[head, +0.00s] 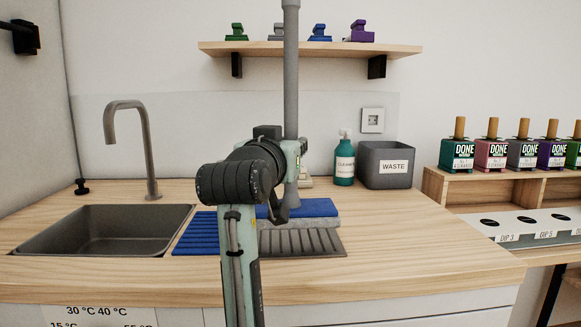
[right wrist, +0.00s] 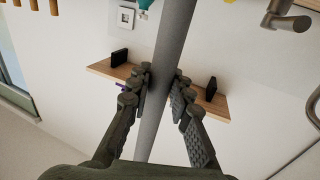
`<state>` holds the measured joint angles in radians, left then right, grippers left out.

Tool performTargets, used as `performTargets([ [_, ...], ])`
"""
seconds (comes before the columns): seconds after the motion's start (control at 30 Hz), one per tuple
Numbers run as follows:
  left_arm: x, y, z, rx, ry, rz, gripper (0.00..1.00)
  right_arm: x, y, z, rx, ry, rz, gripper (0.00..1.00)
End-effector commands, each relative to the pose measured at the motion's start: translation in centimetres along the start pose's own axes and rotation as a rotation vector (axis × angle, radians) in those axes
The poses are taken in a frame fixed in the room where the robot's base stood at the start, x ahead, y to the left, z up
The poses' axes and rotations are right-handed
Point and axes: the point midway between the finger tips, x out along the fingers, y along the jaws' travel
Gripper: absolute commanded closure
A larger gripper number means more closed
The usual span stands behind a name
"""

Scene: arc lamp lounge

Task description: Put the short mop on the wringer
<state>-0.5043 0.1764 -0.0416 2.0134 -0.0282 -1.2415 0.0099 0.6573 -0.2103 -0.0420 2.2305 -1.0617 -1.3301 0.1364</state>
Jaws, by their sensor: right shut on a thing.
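A long grey pole, which looks like the mop's handle (head: 291,70), stands nearly upright in the head view and runs out of the top of the picture. My right gripper (head: 296,149) is shut around the pole. In the right wrist view the two fingers (right wrist: 162,82) press on the pole (right wrist: 167,60) from both sides. I cannot make out a wringer for certain. My left gripper is not in view.
A sink (head: 105,230) with a tap is at left. A green bottle (head: 344,165) and waste bin (head: 386,168) stand behind. A shelf (head: 210,48) hangs above. The right counter is clear.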

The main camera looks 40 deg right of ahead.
Motion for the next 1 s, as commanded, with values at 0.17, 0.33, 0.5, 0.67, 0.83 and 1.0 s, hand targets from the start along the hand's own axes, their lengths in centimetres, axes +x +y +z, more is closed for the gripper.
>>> performTargets([
  [0.17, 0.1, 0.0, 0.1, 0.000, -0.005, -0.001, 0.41, 0.0, 0.1, 2.5, -0.006, 0.001, -0.001, 1.00],
  [0.33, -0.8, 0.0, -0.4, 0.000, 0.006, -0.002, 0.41, 0.0, 0.1, 3.9, -0.001, 0.002, 0.000, 1.00],
  [0.5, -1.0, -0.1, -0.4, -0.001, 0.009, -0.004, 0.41, 0.0, 0.1, 3.9, 0.001, 0.003, -0.001, 1.00],
  [0.67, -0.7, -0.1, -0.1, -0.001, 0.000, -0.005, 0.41, 0.0, 0.1, 4.1, 0.000, 0.002, -0.001, 1.00],
  [0.83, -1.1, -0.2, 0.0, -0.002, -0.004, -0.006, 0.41, 0.0, 0.0, 4.3, -0.001, -0.001, 0.000, 0.69],
  [1.0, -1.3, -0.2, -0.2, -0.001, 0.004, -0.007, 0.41, 0.0, 0.0, 4.3, -0.001, -0.001, 0.000, 0.59],
])
